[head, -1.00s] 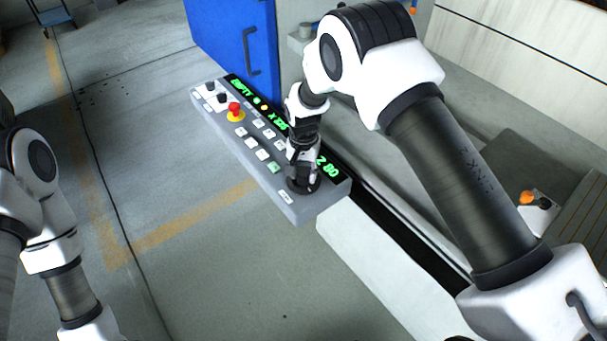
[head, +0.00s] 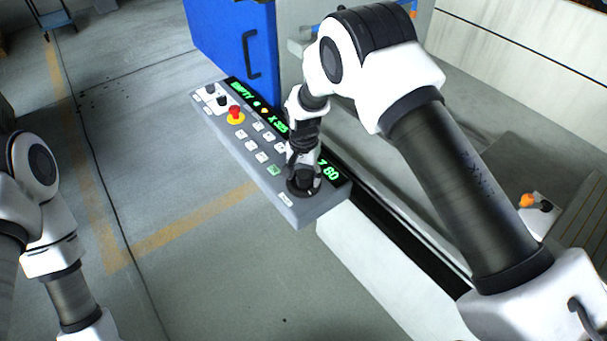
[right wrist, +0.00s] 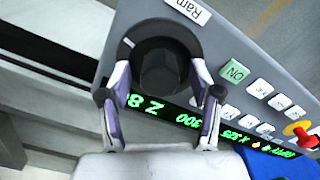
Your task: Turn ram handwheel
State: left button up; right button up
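The ram handwheel is a black round knob (head: 299,188) at the near right end of a grey control panel (head: 313,211). In the right wrist view the knob (right wrist: 163,68) sits beside a label reading "Ram", with a pale mark on its rim. My right gripper (head: 304,172) is over the knob, its two fingers spread on either side of the knob's raised middle. In the right wrist view the gripper (right wrist: 162,74) looks open, with a small gap at the left finger; contact at the right finger is unclear. My left arm is at the left edge; its gripper is out of frame.
The panel carries a red emergency button (head: 235,112) on yellow, several white keys, a green ON key (right wrist: 234,72) and a green-lit display (right wrist: 172,112). A blue cabinet door (head: 232,40) stands behind it. The floor left of the panel is clear.

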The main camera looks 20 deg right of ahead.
aim_at(303, 174)
notch_tip(303, 174, up, 12)
dwell(0.4)
jog(key=s+f, duration=0.2)
jog(key=s+d+f+g, duration=0.1)
jog(key=s+f, duration=0.1)
jog(key=f, duration=0.1)
jog(key=s+f+g, duration=0.1)
jog(key=f, duration=0.2)
jog(key=shift+s+d+f, duration=0.15)
jog(key=shift+s+d, duration=0.05)
jog(key=shift+s, duration=0.2)
jog(key=s+d+f+n, duration=0.15)
jog(key=s+f, duration=0.35)
jog(key=s, duration=0.6)
jog(key=s+d+f+n+g, duration=0.1)
jog(key=s+d+f, duration=0.3)
jog(key=s, duration=0.7)
jog(key=s+d+f+n, duration=0.15)
jog(key=s+f, duration=0.45)
jog(key=s, duration=0.6)
jog(key=w+n+t, duration=0.2)
jog(key=w, duration=0.1)
jog(key=w+a+n+t, duration=0.1)
jog(key=shift+w+r, duration=0.25)
jog(key=shift+r, duration=0.05)
